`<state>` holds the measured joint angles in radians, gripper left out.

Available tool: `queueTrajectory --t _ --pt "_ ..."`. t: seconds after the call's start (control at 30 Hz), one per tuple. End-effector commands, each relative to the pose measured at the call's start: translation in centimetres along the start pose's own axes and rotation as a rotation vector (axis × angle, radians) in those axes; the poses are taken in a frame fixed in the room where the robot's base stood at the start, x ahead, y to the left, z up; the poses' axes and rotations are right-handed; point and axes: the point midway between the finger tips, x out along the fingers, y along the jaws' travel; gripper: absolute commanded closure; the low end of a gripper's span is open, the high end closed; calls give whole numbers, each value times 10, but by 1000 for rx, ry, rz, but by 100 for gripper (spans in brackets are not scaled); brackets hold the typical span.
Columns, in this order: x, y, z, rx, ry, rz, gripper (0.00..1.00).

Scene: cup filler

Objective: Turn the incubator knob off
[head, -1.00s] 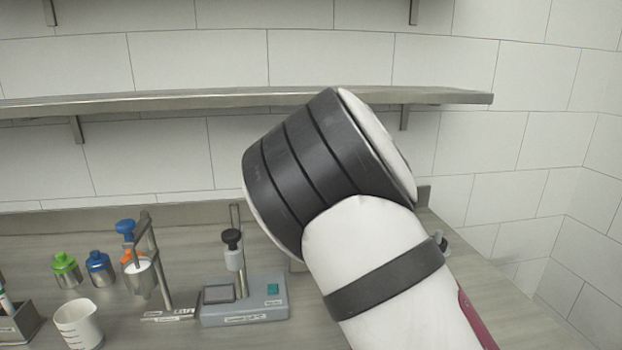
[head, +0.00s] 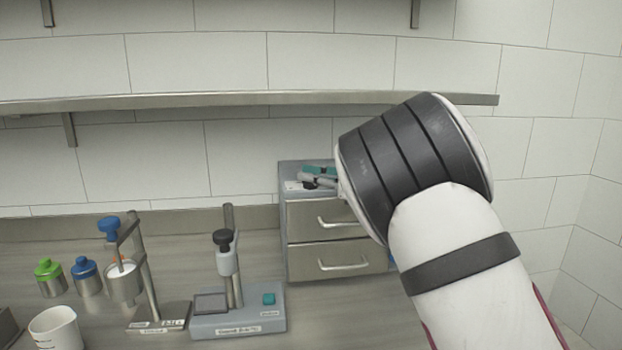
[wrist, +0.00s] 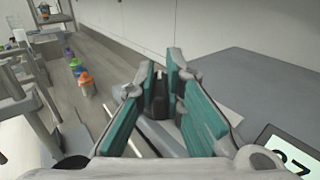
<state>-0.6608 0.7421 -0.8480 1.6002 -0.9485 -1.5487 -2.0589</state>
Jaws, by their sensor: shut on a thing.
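In the wrist view my gripper (wrist: 160,88) has its teal-padded fingers closed around a small dark knob (wrist: 159,100) with a pale line, the incubator knob. The fingers cover much of the knob, so its setting cannot be read. A grey surface of the incubator (wrist: 252,88) lies to the right, with a lit display (wrist: 292,158) partly cut off at the corner. In the head view, teal and grey finger parts (head: 318,174) show over the top of a grey unit with two drawers (head: 335,242); my arm hides its right part.
A blue-grey device with a post (head: 238,318), a stand with a blue knob (head: 145,265), green-topped (head: 50,278) and blue-topped (head: 87,277) bottles and a white beaker (head: 55,330) stand to the left. A shelf (head: 200,101) runs above along the wall.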

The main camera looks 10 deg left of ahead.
Motion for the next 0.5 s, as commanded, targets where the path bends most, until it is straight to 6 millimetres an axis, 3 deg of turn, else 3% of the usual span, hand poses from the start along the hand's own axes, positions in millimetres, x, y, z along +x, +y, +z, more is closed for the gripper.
queueTrajectory --t 0.13,0.2,0.27,0.5 --pt "1 1 1 0 -1 3 100" --pt "1 1 1 0 -1 3 79" --pt "1 1 1 0 -1 2 70" --pt "0 0 0 0 -1 0 70"
